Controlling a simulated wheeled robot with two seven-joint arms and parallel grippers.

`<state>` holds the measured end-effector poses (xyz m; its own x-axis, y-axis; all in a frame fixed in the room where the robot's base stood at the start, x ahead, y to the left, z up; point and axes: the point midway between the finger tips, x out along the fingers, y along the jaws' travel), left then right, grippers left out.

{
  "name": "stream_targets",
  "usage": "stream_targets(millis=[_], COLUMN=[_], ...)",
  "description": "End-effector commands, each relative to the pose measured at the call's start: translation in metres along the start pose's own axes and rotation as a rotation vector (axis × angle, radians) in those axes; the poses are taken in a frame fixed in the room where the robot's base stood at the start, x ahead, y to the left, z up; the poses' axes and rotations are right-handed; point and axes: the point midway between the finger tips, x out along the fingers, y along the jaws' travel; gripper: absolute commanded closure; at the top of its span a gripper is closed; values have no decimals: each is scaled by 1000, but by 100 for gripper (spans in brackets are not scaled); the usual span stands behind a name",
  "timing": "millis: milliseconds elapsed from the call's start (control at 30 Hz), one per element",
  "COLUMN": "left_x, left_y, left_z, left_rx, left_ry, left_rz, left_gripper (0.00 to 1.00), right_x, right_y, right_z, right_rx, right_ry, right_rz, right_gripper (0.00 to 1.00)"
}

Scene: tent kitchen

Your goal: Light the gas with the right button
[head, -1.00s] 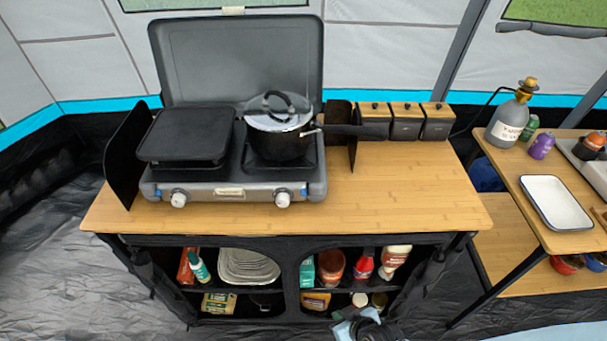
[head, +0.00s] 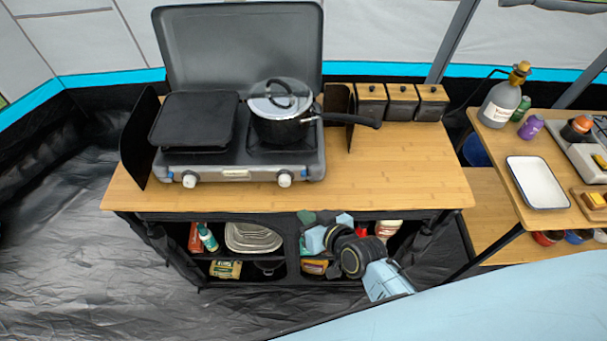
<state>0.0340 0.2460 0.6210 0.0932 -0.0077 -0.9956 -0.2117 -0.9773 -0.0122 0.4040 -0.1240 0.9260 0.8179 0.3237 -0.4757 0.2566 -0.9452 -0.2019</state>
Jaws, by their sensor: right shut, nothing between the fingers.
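The grey gas stove (head: 236,173) stands on the wooden counter with its lid up. Its front has a left white knob (head: 189,180) and a right white knob (head: 284,178). A small blue button (head: 308,174) sits to the right of the right knob. A black pot (head: 282,128) with a glass lid is on the right burner, its handle to the right. My right gripper (head: 308,217) is shut and empty. It shows just below the counter's front edge, below and slightly right of the right knob, apart from the stove. My left gripper is out of view.
A black griddle (head: 195,120) covers the left burner. Dark windscreens flank the stove. Several canisters (head: 402,103) stand behind right. The wooden counter (head: 400,170) is clear at right. A side table holds a white tray (head: 537,183) and a grey bottle (head: 499,105).

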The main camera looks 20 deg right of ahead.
Motion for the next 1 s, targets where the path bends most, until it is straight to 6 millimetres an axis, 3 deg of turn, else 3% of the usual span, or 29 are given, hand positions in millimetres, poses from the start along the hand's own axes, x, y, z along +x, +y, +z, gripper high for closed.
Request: stream_targets(millis=[600, 1000], left_x=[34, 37], left_y=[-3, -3], left_z=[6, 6], left_rx=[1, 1], left_ry=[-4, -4], left_rz=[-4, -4], left_gripper=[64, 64], right_x=[51, 61], right_y=[37, 45], right_z=[-35, -44], right_rx=[-2, 1], right_ry=[0, 0], right_rz=[1, 0], right_gripper=[100, 100])
